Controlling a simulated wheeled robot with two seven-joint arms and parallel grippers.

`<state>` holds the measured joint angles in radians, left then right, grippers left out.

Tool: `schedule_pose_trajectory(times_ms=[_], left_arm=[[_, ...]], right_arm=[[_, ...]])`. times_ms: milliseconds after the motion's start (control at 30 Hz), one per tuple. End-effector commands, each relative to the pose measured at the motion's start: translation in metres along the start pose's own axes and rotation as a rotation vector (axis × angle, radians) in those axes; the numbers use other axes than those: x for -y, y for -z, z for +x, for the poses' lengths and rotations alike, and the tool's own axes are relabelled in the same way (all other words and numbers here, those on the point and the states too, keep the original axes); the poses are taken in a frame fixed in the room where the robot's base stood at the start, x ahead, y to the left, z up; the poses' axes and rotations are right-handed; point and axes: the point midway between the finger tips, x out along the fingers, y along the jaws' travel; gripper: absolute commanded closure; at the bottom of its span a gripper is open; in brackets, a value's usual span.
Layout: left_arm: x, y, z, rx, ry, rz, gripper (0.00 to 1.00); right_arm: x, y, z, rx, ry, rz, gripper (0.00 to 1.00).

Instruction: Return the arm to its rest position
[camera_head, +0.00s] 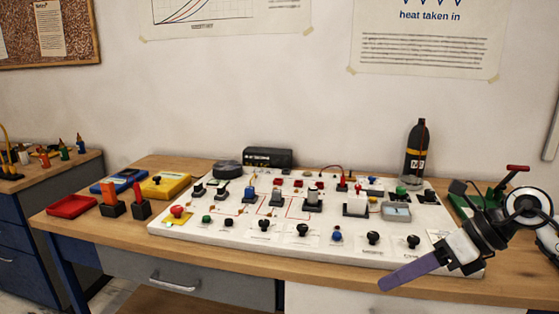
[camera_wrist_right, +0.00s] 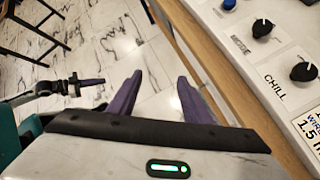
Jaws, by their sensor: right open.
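My right gripper (camera_head: 388,281) is at the lower right in the head view, in front of the front edge of the white rig panel (camera_head: 270,243). Its purple finger points left; the two fingers overlap from this side. In the right wrist view the two purple fingers of the gripper (camera_wrist_right: 157,82) stand apart with only floor between them, so it is open and empty. My left gripper is not in the head view. A dark part with a purple tip (camera_wrist_right: 91,82) at the left of the wrist view looks like it, but its jaws cannot be made out.
The wooden table (camera_head: 70,222) carries the panel with several knobs and switches. A dark bottle (camera_head: 416,155) stands at the back right. Open floor (camera_wrist_right: 120,40) lies before the table.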

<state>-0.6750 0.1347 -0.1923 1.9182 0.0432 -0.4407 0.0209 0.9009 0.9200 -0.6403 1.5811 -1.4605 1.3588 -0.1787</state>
Motion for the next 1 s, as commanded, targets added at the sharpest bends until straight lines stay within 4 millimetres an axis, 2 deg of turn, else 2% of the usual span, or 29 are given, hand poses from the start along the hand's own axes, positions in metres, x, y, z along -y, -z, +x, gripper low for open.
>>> schedule_pose_trajectory(times_ms=[33,133,200,300,400,467,533,567,633,733,867,900,1000], left_arm=[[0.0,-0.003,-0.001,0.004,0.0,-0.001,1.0],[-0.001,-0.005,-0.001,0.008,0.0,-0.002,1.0],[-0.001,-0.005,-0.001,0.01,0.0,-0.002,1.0],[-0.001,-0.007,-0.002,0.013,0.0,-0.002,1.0],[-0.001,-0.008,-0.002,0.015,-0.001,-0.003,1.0],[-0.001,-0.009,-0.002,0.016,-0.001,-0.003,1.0],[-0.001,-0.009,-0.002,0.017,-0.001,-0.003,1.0],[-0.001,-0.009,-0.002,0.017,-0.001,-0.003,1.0],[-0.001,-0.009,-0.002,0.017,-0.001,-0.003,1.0],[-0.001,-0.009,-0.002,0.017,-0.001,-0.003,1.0],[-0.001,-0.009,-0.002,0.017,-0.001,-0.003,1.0],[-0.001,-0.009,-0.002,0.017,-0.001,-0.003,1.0],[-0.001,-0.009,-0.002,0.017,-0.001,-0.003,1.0]], right_arm=[[-0.018,0.001,0.022,0.037,-0.081,0.03,0.55],[-0.063,-0.006,0.062,0.16,-0.281,0.147,0.55],[-0.095,-0.013,0.083,0.269,-0.438,0.285,0.55],[-0.122,-0.022,0.099,0.428,-0.635,0.543,0.55],[-0.124,-0.023,0.108,0.577,-0.782,0.859,0.55],[-0.113,-0.016,0.113,0.661,-0.844,1.074,0.55],[-0.094,0.003,0.123,0.749,-0.889,1.341,0.55],[-0.084,0.015,0.129,0.784,-0.898,1.462,0.55],[-0.061,0.051,0.145,0.856,-0.897,1.752,0.55],[-0.037,0.12,0.171,0.931,-0.838,2.15,0.55],[-0.032,0.212,0.202,0.975,-0.706,2.579,0.55],[-0.034,0.238,0.209,0.98,-0.658,2.69,0.55],[-0.047,0.294,0.224,0.978,-0.544,2.921,0.55]])
